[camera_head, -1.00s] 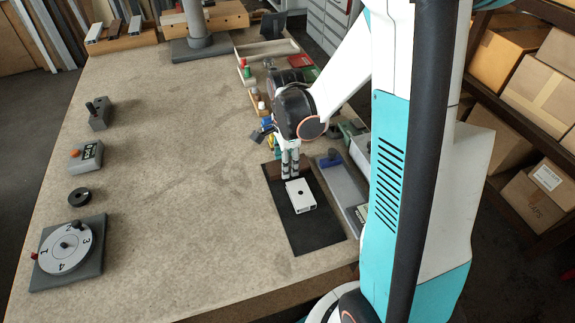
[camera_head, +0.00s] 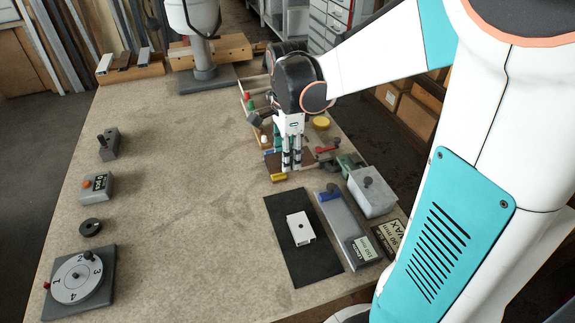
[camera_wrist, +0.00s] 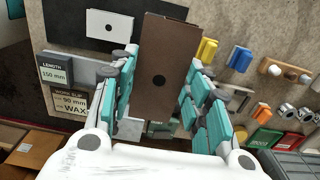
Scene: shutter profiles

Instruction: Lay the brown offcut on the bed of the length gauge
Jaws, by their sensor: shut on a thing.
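My gripper (camera_head: 292,165) is shut on the brown offcut (camera_head: 303,159), beyond the far end of the black mat in the head view. In the wrist view the brown offcut (camera_wrist: 158,62), a flat bar with a dark round spot, stands between the teal finger pads of my gripper (camera_wrist: 163,80). The length gauge is right of the mat in the head view; its long grey bed (camera_head: 340,218) has a blue piece at the far end and a "150 mm" label at the near end. Nothing visible lies on the middle of the bed. In the wrist view the offcut and fingers hide part of the gauge (camera_wrist: 88,70).
A white offcut (camera_head: 300,228) lies on the black mat (camera_head: 292,262). A grey box with a dark knob (camera_head: 372,194) and a "90 mm" sign (camera_head: 391,236) stand right of the gauge. Small coloured pieces lie near my gripper. The table's middle (camera_head: 190,170) is clear.

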